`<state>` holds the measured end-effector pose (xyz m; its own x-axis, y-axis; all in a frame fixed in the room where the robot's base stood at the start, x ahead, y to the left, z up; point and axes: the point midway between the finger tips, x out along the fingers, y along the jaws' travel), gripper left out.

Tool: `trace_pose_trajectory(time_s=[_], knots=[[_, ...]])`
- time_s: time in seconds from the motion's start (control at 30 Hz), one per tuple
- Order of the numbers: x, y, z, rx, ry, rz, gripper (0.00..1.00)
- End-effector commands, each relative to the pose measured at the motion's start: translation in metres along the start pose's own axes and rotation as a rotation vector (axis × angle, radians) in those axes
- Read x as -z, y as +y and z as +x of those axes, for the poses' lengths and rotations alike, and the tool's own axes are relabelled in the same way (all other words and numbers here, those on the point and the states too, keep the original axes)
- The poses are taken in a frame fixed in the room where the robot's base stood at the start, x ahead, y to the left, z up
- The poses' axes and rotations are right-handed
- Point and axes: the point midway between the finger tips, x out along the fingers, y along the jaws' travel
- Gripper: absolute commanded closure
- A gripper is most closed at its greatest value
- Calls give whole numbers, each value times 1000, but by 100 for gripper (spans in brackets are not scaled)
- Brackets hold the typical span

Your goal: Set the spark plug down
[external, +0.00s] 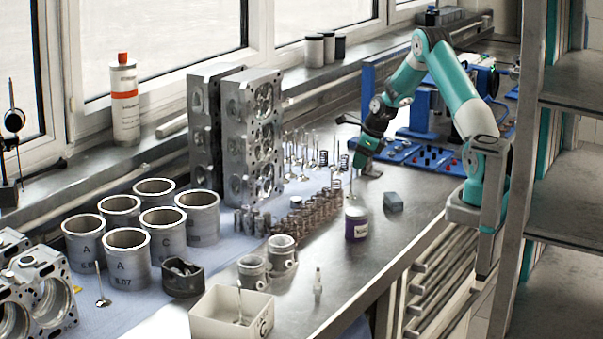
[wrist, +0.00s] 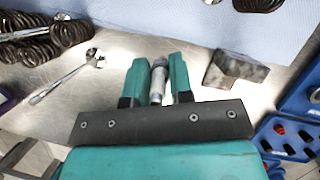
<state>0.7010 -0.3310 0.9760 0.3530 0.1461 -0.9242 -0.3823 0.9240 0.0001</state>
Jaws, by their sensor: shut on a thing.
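My gripper (wrist: 159,75) is shut on the spark plug (wrist: 158,82), a pale metal cylinder between its two teal fingers in the wrist view. In the external view my gripper (external: 367,168) is low over the bench, left of the blue tray; the plug it holds cannot be made out there. Whether the held plug touches the bench is unclear. Another small plug-like part (external: 318,283) stands upright on bare metal near the white box.
A grey block (wrist: 235,70) lies right of my gripper, and a valve (wrist: 68,75) and springs (wrist: 42,45) lie left. The blue tray (wrist: 290,135) is at right. A purple-labelled jar (external: 356,222) stands nearer the camera. Bare metal (external: 345,270) lies along the front edge.

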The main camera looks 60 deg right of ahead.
Motion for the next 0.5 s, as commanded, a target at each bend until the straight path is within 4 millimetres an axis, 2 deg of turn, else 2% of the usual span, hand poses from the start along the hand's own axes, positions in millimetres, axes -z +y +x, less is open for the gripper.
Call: trace_pose_trajectory(time_s=[0.13, 0.5], knots=[[7, 0, 16, -1, 0, 0, 100], [9, 0, 21, 0, 0, -1, 100]])
